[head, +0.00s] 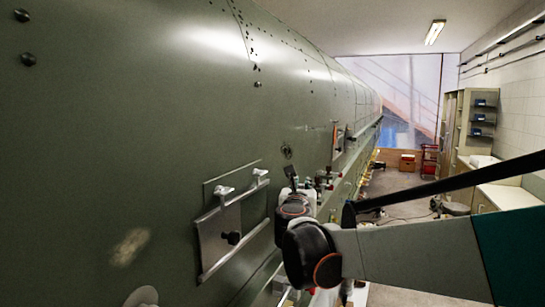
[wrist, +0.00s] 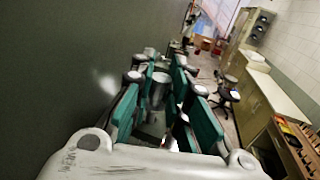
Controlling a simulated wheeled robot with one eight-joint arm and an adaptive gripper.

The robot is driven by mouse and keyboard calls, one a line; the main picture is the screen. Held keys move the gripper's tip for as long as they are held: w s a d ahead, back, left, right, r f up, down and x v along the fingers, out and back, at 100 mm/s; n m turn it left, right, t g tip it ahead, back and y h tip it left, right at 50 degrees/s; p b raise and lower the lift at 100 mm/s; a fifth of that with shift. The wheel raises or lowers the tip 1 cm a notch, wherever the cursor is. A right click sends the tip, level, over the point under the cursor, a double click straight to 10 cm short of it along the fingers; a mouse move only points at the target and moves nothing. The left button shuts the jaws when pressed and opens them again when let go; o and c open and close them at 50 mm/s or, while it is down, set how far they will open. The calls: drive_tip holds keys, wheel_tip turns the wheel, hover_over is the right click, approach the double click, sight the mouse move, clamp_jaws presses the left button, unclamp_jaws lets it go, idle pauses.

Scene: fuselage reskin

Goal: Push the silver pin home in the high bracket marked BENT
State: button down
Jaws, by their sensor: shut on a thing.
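In the wrist view my gripper (wrist: 163,92) has its teal-padded fingers closed around a silver cylindrical piece (wrist: 158,90), which looks like the silver pin. Its far end is hidden among the fingers. In the head view my wrist and dark arm joints stand beside the green fuselage, right of a patch panel, and hide most of the gripper. No bracket with a readable BENT mark shows in either view, so I cannot tell which fitting it is or whether the pin touches one.
The green fuselage (head: 130,130) fills the left side. A patch panel (head: 232,232) with silver clamps is fixed to it. A bench (head: 508,195) and an open shelf (head: 482,120) line the right wall. In the wrist view a stool (wrist: 229,94) stands on the floor by the bench.

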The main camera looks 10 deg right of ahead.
drive_tip(key=shift+f+b, duration=0.75)
drive_tip(key=shift+f, duration=0.25)
